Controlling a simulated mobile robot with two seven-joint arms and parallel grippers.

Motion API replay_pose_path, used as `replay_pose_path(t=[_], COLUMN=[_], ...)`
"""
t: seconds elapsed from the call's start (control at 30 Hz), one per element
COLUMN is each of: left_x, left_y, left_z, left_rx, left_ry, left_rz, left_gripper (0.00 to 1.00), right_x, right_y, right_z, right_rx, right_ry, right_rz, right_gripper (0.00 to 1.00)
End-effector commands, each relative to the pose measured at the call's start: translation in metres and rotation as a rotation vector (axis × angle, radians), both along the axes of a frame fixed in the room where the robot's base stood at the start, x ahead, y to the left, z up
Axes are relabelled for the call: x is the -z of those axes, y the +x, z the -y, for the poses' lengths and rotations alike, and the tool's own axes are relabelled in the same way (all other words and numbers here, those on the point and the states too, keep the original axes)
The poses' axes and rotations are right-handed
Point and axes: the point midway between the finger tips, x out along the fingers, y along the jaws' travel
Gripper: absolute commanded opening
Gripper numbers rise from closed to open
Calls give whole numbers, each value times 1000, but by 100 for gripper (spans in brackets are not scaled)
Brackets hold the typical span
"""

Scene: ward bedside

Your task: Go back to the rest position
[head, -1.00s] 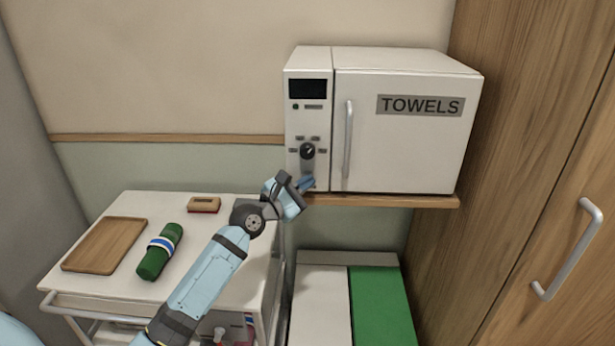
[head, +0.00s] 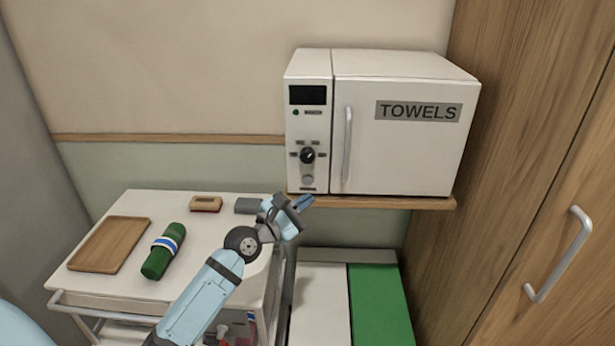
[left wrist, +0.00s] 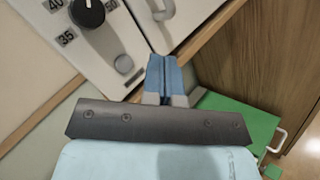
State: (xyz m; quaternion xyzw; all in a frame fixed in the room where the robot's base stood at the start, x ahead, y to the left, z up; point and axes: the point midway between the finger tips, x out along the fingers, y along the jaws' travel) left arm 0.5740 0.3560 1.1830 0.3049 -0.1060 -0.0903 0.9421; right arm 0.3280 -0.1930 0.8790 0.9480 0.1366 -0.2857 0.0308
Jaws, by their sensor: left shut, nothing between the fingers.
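My left gripper (head: 303,202) is shut and empty, just below the lower left corner of the white towel warmer (head: 400,130). It is in front of the shelf edge and apart from the warmer's dial (head: 307,155). In the left wrist view the blue fingertips (left wrist: 160,72) are together, with the dial (left wrist: 87,12) and a round button (left wrist: 124,64) up to the left. My right gripper is not in view.
A white trolley (head: 215,250) at left carries a wooden tray (head: 110,245), a rolled green towel (head: 160,258) and a small brush-like block (head: 205,204). A green and white bin lid (head: 380,305) lies under the wooden shelf (head: 400,203). A wooden cabinet (head: 540,170) stands at right.

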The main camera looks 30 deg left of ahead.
Motion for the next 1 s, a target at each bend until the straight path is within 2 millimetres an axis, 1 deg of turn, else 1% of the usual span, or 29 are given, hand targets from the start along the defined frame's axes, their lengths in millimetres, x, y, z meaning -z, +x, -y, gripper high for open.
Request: replay_pose_path(t=[0.03, 0.13, 0.67, 0.77, 0.83, 0.87, 0.9, 0.97, 1.0], left_x=[-1, 0, 0, 20, 47, 61, 82, 115, 136], left_y=[-3, -6, -6, -12, -21, -27, -36, -54, -67], left_z=[2, 3, 3, 11, 22, 27, 36, 50, 60], left_rx=[0, -1, -1, -12, -21, -23, -21, -6, 13], left_ry=[-1, 0, 0, 111, 276, 368, 506, 738, 896], left_rz=[-2, -1, -1, -16, -33, -41, -50, -60, -62], left_gripper=[0, 0, 0, 0, 0, 0, 0, 0, 0], right_x=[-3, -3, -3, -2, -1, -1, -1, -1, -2], right_y=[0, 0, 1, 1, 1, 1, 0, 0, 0], right_z=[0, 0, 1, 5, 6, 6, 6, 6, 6], right_rx=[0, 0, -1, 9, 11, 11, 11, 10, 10], right_ry=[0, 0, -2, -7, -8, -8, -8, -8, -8], right_rz=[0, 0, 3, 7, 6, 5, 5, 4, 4], right_gripper=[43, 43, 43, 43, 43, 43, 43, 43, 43])
